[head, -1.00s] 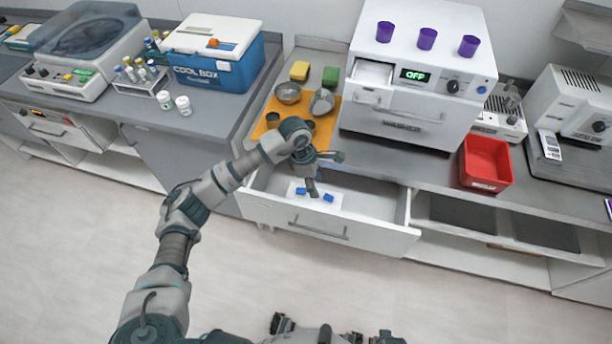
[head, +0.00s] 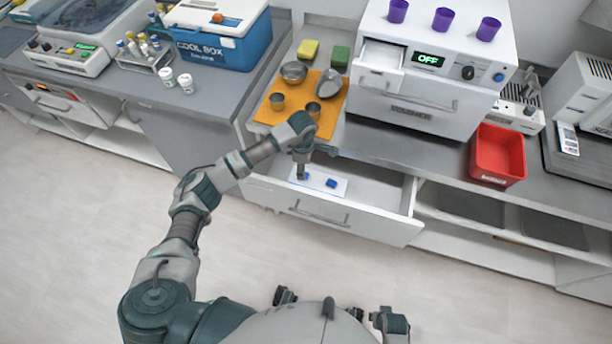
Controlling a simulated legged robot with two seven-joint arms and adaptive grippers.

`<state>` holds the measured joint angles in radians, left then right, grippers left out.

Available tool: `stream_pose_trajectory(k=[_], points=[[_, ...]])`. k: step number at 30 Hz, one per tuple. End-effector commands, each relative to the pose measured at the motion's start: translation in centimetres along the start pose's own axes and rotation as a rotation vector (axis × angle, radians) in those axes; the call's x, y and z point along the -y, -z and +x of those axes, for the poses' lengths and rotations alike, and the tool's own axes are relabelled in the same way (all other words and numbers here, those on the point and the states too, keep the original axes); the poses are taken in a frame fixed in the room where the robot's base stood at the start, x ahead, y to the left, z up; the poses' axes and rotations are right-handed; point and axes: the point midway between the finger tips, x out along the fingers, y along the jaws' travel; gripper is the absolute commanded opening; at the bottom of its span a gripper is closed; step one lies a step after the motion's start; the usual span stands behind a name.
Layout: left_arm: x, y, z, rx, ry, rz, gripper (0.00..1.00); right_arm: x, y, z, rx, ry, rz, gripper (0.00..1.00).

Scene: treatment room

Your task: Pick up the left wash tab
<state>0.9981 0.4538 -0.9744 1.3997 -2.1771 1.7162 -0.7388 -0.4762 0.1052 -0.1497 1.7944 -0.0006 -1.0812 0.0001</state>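Two small blue wash tabs lie on a white sheet (head: 340,191) inside the open drawer (head: 365,208). The right wash tab (head: 332,183) is in plain view. The left wash tab (head: 306,176) is mostly hidden behind my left gripper, with only a bit of blue showing. My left gripper (head: 302,175) points down into the drawer, right at the left tab. Its fingers are too small and overlapped to tell whether they are open or shut, or touching the tab.
An orange mat (head: 262,113) with metal cups and bowls lies on the counter behind the drawer. The washer (head: 425,85) with purple cups on top stands right of it. A red bin (head: 498,155) sits further right. The drawer's right part is empty.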

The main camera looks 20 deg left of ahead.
Motion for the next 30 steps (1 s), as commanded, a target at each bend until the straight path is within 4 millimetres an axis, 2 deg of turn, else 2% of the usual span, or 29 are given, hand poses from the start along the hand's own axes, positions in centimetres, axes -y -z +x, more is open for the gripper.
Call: stream_pose_trajectory(k=[6, 9, 17, 19, 23, 24, 30], points=[[-0.4, -0.2, 3.6, 0.002, 0.007, -0.003, 0.56, 0.1, 0.1, -0.4, 0.003, 0.001, 0.001, 0.40], [-0.4, -0.3, 4.7, 0.002, 0.004, -0.002, 0.56, 0.1, 0.5, -1.0, -0.006, 0.002, 0.001, 0.40], [-0.4, -0.6, 4.9, -0.001, 0.001, -0.001, 0.56, 0.1, 0.7, -1.4, -0.006, 0.002, 0.002, 0.40], [-0.4, -0.6, 4.9, -0.002, 0.001, -0.001, 0.44, 0.1, 0.6, -1.4, -0.006, 0.002, 0.002, 0.40], [-0.4, -0.6, 4.9, -0.002, 0.002, -0.001, 0.11, 0.0, 0.6, -1.2, -0.005, 0.001, 0.003, 0.40], [-0.4, -0.5, 4.9, -0.001, 0.002, -0.001, 0.08, 0.0, 0.5, -1.2, -0.004, 0.001, 0.003, 0.40], [-0.4, -0.4, 4.9, 0.000, 0.002, -0.001, 0.08, -0.2, 0.4, -1.1, -0.002, -0.002, 0.003, 0.40]])
